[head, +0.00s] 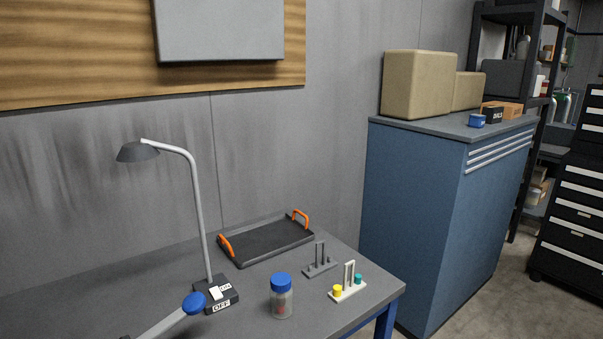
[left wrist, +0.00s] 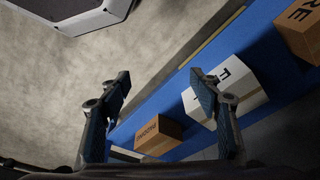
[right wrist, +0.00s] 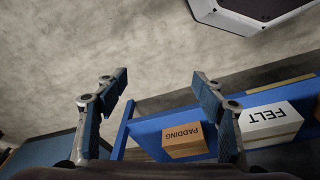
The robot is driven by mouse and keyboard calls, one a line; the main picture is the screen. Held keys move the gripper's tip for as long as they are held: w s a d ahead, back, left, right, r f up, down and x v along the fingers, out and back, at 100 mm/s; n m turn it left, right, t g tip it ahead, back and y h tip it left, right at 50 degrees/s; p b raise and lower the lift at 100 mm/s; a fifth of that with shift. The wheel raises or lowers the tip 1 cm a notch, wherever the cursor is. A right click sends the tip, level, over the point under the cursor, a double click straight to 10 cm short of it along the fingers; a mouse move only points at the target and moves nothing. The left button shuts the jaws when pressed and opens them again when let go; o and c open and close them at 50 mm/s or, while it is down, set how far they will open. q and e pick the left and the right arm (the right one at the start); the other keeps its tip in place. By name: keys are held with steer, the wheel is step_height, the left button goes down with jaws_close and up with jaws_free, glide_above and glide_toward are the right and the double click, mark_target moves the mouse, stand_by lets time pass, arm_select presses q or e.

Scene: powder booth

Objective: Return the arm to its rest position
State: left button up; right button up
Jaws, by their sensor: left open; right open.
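My left gripper (left wrist: 160,84) shows in the left wrist view with its two fingers spread wide and nothing between them. My right gripper (right wrist: 160,82) shows in the right wrist view, also spread wide and empty.
The grey table (head: 350,320) holds a lamp (head: 196,210), black tray (head: 265,241), blue-lidded jar (head: 281,299) and two small racks. A blue cabinet (head: 415,200) stands right. Boxes marked PADDING (right wrist: 184,141) and FELT (right wrist: 268,124) sit on a blue shelf near the grippers.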

arm_select(q)
steer(key=s+a+f+b, duration=0.1)
steer(key=s+f+b, duration=0.1)
steer(key=s+f, duration=0.7)
steer(key=s+a+f+g+b, duration=0.1)
steer(key=s+a+f+b, duration=0.1)
steer(key=s+f, duration=0.6)
step_height(320, 180, down, 6)
steer(key=shift+s+r+b, duration=0.1)
steer(key=shift+s+b, duration=0.25)
steer(key=shift+s, duration=0.05)
arm_select(e)
steer(key=s+d+f, duration=0.1)
steer(key=s+f, duration=0.8)
steer(key=f, duration=0.2)
steer(key=s+d+f+g, duration=0.1)
steer(key=s+d+f, duration=0.1)
steer(key=s+f, duration=0.6)
step_height(320, 180, down, 4)
steer(key=shift+s+r, duration=0.1)
steer(key=shift+s, duration=0.3)
steer(key=shift+d, duration=0.1)
